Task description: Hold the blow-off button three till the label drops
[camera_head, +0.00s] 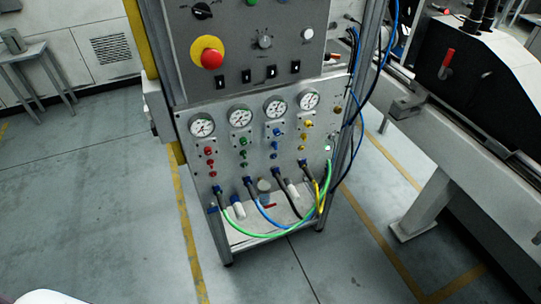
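The grey control panel (255,150) stands in the middle of the head view. It carries a row of round pressure gauges with coloured knobs below: red (208,151), green (243,141), blue (277,132) and yellow (307,124). The third gauge (275,106) from the left stands above the blue knobs. The markings are too small to read, so I cannot tell which control is blow-off button three. I cannot make out a label. Neither of my grippers shows.
A red emergency stop (211,59) and several switches sit on the upper panel. Coloured hoses (262,234) loop below the gauges. A grey machine frame (450,140) stands right; a small table (28,52) stands far left. The floor in front is clear.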

